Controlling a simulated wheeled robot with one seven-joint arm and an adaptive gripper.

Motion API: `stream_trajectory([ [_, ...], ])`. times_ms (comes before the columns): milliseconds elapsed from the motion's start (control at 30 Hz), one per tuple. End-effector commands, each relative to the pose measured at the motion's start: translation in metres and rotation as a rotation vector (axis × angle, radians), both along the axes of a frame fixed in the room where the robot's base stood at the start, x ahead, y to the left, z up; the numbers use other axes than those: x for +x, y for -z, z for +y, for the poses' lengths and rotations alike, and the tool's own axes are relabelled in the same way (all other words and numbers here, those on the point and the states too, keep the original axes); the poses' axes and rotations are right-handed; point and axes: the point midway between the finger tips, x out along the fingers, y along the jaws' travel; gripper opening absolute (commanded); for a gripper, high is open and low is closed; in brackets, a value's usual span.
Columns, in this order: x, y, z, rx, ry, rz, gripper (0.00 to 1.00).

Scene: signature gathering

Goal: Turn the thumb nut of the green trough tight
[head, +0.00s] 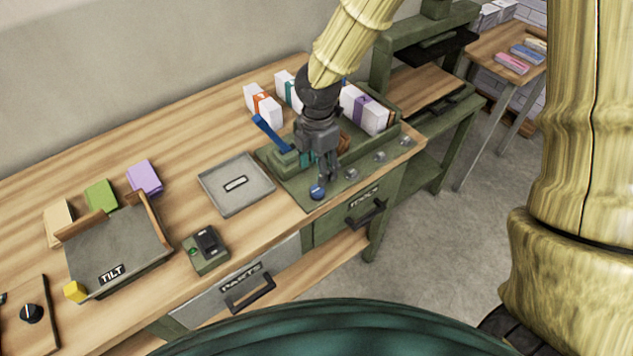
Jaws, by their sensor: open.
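The green trough (272,164) stands at the right end of the wooden bench, with a raised blue lever (271,133) at its left end. Along its front edge sit a blue round nut (317,192) and several grey nuts (352,174). My gripper (325,182) points down just above and beside the blue nut, open, with nothing seen between its fingers. Whether the fingertips touch the nut cannot be told. My gripper and wrist hide the middle of the trough.
White banded blocks (263,107) stand behind and in the trough. A grey tray (235,185) and a box with a black switch (206,247) lie to the left. The TILT board (117,250) is farther left. Bare bench shows between them.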

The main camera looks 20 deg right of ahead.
Motion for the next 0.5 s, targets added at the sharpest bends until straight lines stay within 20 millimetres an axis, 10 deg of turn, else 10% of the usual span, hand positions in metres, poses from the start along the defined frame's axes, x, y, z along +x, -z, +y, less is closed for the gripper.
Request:
stream_trajectory([
  [500,0.000,0.063,0.001,-0.001,-0.002,0.001,0.55],
])
